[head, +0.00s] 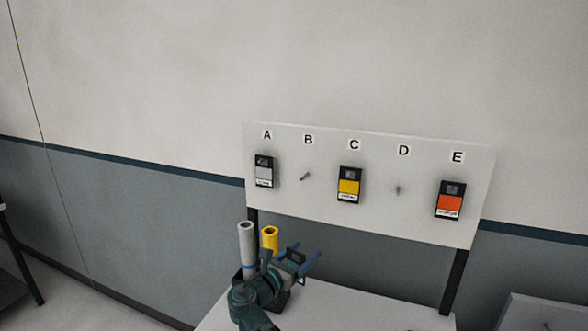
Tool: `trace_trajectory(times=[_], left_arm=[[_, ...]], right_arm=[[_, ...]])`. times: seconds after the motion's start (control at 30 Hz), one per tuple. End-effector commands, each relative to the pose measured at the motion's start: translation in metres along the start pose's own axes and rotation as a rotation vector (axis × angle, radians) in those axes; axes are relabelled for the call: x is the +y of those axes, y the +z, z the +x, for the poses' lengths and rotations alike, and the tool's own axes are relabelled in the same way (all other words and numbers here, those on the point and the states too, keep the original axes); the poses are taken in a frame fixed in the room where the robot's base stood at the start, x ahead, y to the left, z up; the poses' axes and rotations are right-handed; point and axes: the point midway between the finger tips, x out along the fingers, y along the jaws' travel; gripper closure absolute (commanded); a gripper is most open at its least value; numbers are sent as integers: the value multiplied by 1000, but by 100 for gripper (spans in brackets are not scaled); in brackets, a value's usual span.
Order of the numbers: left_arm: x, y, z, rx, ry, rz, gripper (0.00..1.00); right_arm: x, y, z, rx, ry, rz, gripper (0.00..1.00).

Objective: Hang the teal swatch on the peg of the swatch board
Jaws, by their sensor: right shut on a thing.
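The white swatch board (325,205) stands against the wall, with spots lettered A to E. Bare pegs show under B (305,177) and D (398,190). A grey swatch (264,171) hangs under A, a yellow swatch (348,185) under C and an orange swatch (450,200) under E. My right gripper (307,263), with blue fingers, is below the board's left part, above the table. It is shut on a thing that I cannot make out. No teal face shows anywhere in view. My left gripper is out of view.
A grey roll (246,250) and a yellow roll (270,240) stand upright close to my right gripper's left side. The white table (350,310) is clear to the right. Dark posts (454,283) carry the board. A grey panel (545,312) is at lower right.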

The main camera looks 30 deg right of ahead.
Motion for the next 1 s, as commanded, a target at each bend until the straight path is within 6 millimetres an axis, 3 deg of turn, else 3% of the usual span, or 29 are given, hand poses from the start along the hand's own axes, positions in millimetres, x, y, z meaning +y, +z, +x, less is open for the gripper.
trace_trajectory(times=[0.03, 0.2, 0.4, 0.63, 1.0], left_arm=[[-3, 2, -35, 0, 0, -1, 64], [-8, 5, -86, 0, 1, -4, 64], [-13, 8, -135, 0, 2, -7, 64], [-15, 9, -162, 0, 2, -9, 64], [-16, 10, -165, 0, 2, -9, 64]], right_arm=[[6, 35, 6, 0, 23, 0, 79], [25, 87, 21, 0, 109, 0, 79], [44, 136, 35, 0, 197, 0, 79], [55, 163, 43, 0, 257, 0, 79], [59, 166, 46, 0, 273, 0, 79]])
